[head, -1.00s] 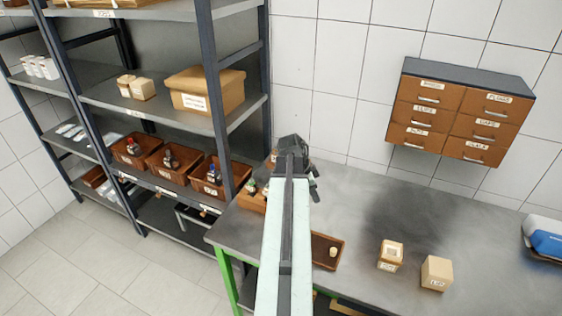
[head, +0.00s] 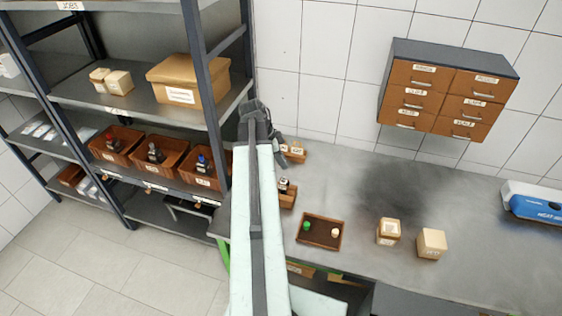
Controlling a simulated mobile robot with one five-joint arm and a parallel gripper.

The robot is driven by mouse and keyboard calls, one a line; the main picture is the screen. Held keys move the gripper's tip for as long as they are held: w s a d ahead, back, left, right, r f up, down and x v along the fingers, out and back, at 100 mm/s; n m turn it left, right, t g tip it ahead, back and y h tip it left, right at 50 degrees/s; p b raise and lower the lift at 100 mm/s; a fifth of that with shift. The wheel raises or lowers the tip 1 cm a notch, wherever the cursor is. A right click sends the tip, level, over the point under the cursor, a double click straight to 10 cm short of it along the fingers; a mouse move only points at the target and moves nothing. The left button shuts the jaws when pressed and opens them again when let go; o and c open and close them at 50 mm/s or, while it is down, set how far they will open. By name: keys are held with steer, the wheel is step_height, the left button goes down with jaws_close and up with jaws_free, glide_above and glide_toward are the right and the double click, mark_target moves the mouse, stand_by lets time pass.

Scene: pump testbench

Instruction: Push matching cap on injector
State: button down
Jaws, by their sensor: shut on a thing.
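A small brown tray (head: 318,245) on the bench holds a green cap (head: 307,226) and a whitish cap (head: 335,233), apart from each other. Left of and behind the tray, a wooden holder (head: 288,200) carries a small dark upright part with a pale top, probably an injector (head: 284,185). My gripper (head: 270,128) is at the far end of my raised arm, in front of the shelf post and behind the holder in the picture.
Open bins on the shelf (head: 165,160) hold dark parts, one with a blue top. Small boxes (head: 389,231) stand right of the tray. A drawer cabinet (head: 448,90) hangs on the wall. The bench middle (head: 385,185) is clear.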

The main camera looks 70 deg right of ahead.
mark_target(283, 177)
steer(key=shift+s+f+b, duration=0.2)
steer(key=shift+f+b, duration=1.65)
steer(key=shift+f, duration=0.4)
steer(key=shift+f+b, duration=0.85)
stand_by(1.8)
steer(key=shift+c, duration=1.5)
jaws_free()
steer(key=shift+r+p, duration=1.3)
steer(key=shift+r+p, duration=2.25)
